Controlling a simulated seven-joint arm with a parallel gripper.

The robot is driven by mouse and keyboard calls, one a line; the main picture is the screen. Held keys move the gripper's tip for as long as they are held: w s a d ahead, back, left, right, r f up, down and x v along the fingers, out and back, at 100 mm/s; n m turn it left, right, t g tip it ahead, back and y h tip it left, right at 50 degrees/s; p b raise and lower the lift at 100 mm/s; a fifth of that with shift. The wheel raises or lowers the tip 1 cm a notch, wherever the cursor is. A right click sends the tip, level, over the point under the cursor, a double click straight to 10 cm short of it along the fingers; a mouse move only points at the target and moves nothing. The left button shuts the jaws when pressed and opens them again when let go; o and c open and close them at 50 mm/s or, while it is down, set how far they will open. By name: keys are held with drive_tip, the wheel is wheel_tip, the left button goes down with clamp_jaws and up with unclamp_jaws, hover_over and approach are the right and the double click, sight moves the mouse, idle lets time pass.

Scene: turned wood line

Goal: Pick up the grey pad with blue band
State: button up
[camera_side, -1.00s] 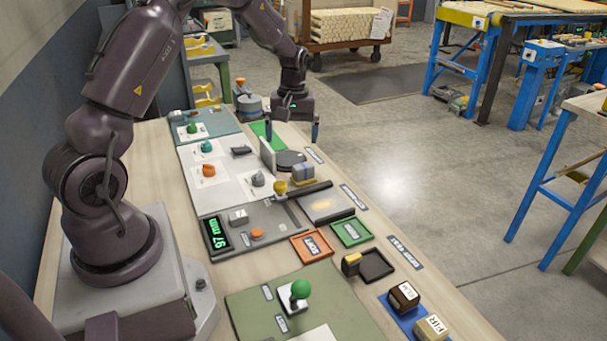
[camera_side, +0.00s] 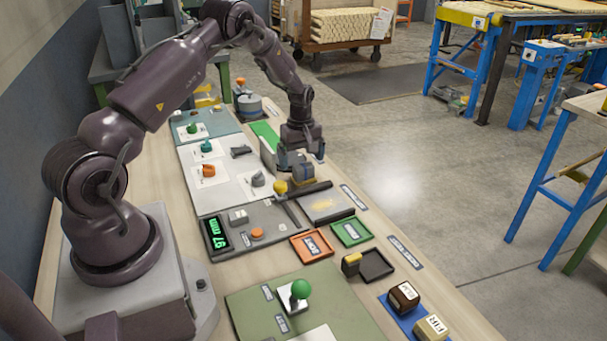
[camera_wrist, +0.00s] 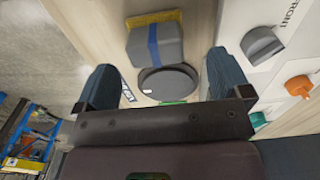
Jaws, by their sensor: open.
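The grey pad with blue band (camera_wrist: 172,45) rests on the table in the wrist view, beside a round black dish (camera_wrist: 165,86). The blue band crosses its middle, and a yellow-tan strip shows along its far edge. In the side view the pad (camera_side: 303,174) is just below my gripper (camera_side: 300,158), partly covered by it. My gripper (camera_wrist: 162,64) is open and empty. In the wrist view its fingers stand wide apart, to the left and right of the dish, with the pad farther ahead between their lines.
Nearby, a white board carries grey and orange (camera_side: 208,171) pieces. Orange (camera_side: 312,246) and green (camera_side: 351,232) trays lie nearer the camera. Open floor is right of the table.

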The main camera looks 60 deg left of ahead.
sight(304, 165)
drive_tip(key=f, duration=0.5)
drive_tip(key=shift+w+d, duration=0.15)
drive_tip(key=shift+d, duration=0.2)
drive_tip(key=c, duration=1)
drive_tip(key=shift+r, duration=0.6)
drive_tip(key=s+d+r, duration=0.2)
drive_tip(key=s+r, duration=0.2)
drive_tip(key=s+d+r, duration=0.3)
drive_tip(key=s+r, duration=0.1)
drive_tip(key=s+d+r, duration=0.2)
drive_tip(key=s+r, duration=0.1)
drive_tip(key=s, duration=0.1)
drive_tip(key=shift+d+r, duration=0.15)
drive_tip(key=shift+r, duration=0.25)
